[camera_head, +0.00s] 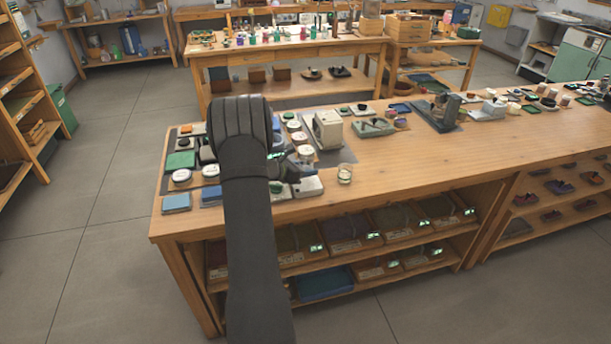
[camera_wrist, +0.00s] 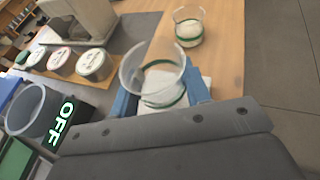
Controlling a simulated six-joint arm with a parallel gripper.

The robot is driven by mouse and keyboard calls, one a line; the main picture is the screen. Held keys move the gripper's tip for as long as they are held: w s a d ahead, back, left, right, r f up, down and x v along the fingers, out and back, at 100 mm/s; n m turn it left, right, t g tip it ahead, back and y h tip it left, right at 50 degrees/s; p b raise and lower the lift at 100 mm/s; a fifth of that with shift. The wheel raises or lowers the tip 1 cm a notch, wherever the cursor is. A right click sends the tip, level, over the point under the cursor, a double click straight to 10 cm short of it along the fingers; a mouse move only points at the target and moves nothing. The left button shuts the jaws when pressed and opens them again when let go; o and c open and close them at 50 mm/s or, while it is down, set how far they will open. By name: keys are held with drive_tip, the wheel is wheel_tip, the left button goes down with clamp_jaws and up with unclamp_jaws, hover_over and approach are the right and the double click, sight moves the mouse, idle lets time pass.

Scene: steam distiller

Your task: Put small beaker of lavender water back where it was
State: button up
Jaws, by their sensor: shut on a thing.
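In the wrist view my gripper (camera_wrist: 160,96) has its blue fingers on either side of a small clear beaker (camera_wrist: 152,72) with a green band and is shut on it. The beaker looks roughly upright, with pale contents whose colour I cannot make out. A white surface shows below it; I cannot tell whether it touches. A second, similar glass beaker (camera_wrist: 188,27) stands on bare wood beyond it. That second beaker also shows near the bench's front edge in the head view (camera_head: 345,173).
The wooden bench (camera_head: 420,165) is clear right of the free beaker.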

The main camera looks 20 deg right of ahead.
drive_tip(key=shift+f, duration=1.35)
drive_tip(key=shift+f, duration=0.15)
drive_tip(key=o, duration=1)
drive_tip(key=shift+s+a+r, duration=0.1)
drive_tip(key=shift+a+r, duration=0.15)
drive_tip(key=v, duration=1.1)
drive_tip(key=shift+a+r, duration=0.15)
drive_tip(key=shift+r, duration=0.05)
